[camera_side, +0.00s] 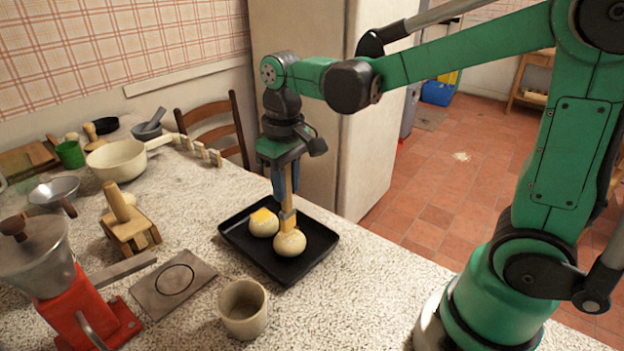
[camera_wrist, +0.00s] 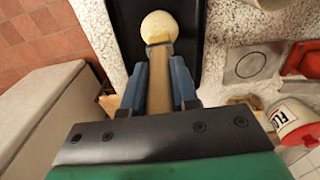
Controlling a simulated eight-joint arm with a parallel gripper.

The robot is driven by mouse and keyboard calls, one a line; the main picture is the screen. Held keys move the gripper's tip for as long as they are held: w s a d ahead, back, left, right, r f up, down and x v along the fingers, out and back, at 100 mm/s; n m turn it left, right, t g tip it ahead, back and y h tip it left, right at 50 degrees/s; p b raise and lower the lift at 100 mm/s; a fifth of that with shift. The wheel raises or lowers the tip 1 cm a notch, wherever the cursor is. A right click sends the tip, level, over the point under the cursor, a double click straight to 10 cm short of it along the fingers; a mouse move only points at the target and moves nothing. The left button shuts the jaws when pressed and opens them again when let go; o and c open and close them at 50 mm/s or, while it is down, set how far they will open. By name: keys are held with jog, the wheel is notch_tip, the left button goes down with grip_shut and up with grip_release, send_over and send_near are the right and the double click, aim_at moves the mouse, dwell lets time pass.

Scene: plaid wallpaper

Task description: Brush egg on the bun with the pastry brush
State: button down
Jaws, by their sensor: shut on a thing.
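My gripper (camera_side: 284,190) points down over the black baking tray (camera_side: 313,261), shut on the wooden handle of the pastry brush (camera_side: 289,218). The brush's lower end is at the top of the nearer, right-hand bun (camera_side: 290,244); it appears to touch it. A second bun (camera_side: 264,228) sits just behind and to the left, with a yellow-orange patch on top. In the wrist view, my gripper (camera_wrist: 160,80) has blue fingers on both sides of the brush handle (camera_wrist: 160,95), with one bun (camera_wrist: 158,26) beyond the bristles. A beige cup (camera_side: 243,308) stands in front of the tray; its contents are not clear.
A red grinder (camera_side: 85,310) and a grey plate with a ring (camera_side: 173,284) are left of the tray. A wooden press (camera_side: 128,225), a cream saucepan (camera_side: 117,159) and a metal bowl (camera_side: 54,190) stand farther left. The counter's right edge runs close to the tray.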

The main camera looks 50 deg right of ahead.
jog(key=shift+f, duration=0.65)
dwell(0.4)
jog(key=shift+s, duration=0.5)
jog(key=shift+w, duration=0.95)
jog(key=shift+s, duration=0.15)
jog(key=shift+s, duration=0.8)
jog(key=shift+w, duration=0.2)
